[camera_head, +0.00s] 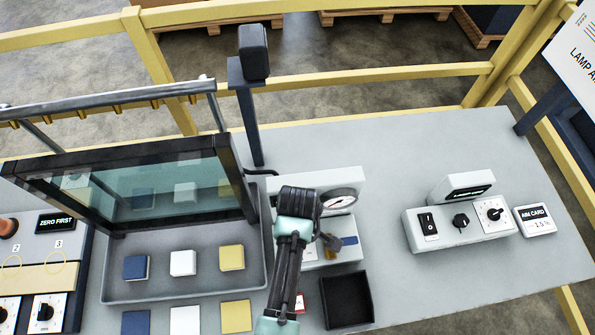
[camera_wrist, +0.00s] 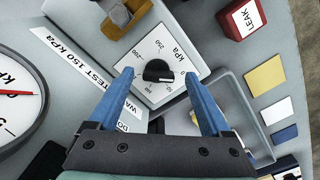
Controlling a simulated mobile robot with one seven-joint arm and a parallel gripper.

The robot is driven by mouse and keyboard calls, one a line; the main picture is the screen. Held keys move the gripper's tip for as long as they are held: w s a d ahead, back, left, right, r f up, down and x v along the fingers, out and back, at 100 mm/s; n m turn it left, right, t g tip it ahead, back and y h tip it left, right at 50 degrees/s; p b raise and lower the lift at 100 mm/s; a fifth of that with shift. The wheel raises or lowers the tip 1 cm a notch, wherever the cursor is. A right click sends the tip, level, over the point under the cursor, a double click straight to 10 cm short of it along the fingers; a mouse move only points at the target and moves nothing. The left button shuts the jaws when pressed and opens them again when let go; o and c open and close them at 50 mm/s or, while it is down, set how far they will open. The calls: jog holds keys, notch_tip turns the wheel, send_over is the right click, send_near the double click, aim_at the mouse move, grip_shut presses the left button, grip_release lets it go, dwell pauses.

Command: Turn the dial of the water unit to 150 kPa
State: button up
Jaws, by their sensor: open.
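The water unit (camera_head: 345,178) is a pale box with a round gauge (camera_head: 342,200), partly covered by my arm in the head view. In the wrist view its dial is a white square plate with a black knob (camera_wrist: 158,71) and a kPa scale; a small pale mark shows at the knob's lower edge. I cannot tell its exact setting. My gripper (camera_wrist: 160,76) is open, its two blue fingers either side of the knob, apart from it as far as I can see. The gauge (camera_wrist: 14,98) has a red needle. A label (camera_wrist: 75,65) reads TEST 150 kPa.
A brass valve (camera_wrist: 128,16) with a blue handle sits beside the dial. A red LEAK box (camera_wrist: 250,18) is at upper right.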

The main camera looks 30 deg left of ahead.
jog(key=shift+w+f, duration=0.1)
jog(key=shift+f, duration=0.4)
grip_shut()
